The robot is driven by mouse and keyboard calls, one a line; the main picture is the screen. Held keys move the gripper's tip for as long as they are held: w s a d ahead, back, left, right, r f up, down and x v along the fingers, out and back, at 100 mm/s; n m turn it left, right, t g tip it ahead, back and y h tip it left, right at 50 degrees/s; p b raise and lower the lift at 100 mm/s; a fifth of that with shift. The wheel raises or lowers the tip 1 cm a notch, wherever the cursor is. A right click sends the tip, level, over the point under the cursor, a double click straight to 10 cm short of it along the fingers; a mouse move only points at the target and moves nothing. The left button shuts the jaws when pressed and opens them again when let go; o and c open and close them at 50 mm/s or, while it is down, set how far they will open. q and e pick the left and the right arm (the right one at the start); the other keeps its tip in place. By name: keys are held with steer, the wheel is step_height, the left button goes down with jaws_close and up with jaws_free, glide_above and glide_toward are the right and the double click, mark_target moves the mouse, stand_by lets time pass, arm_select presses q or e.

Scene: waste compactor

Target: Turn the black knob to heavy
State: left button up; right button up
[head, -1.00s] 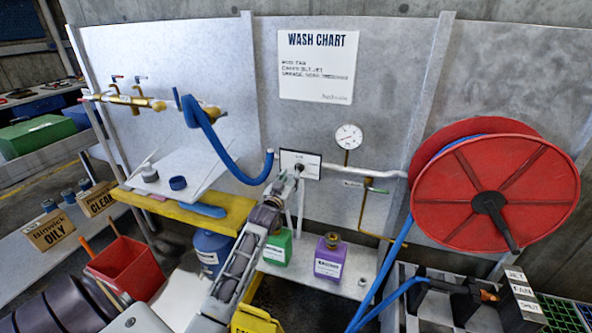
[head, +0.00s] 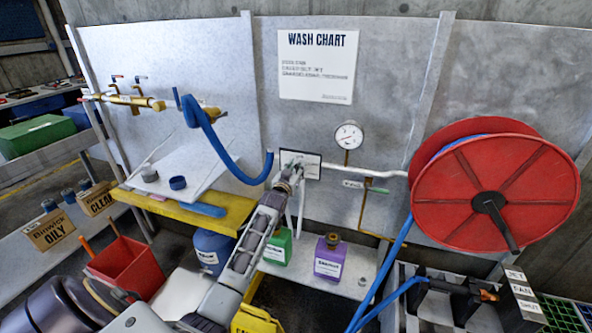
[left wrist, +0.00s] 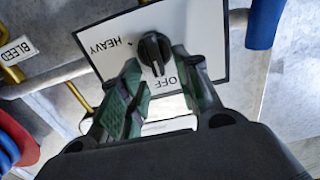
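The black knob (left wrist: 154,50) sits on a white plate (left wrist: 112,35) lettered HEAVY at its left and OFF below it in the left wrist view. A pale mark on the knob seems to face OFF. My left gripper (left wrist: 162,72) is open, its two green-grey fingertips on either side of the knob's near end; I cannot tell whether they touch it. In the head view my left gripper (head: 291,172) covers the left part of the plate (head: 313,163), and the knob is mostly hidden. My right gripper is out of view.
A blue hose (head: 212,140) hangs just left of the plate. A pressure gauge (head: 348,136) and a white pipe (head: 365,171) are to its right. A large red hose reel (head: 450,205) stands further right. Green (head: 279,246) and purple (head: 329,259) containers stand below.

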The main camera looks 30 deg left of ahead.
arm_select(q)
steer(key=shift+w, duration=0.1)
jaws_close()
stand_by(0.3)
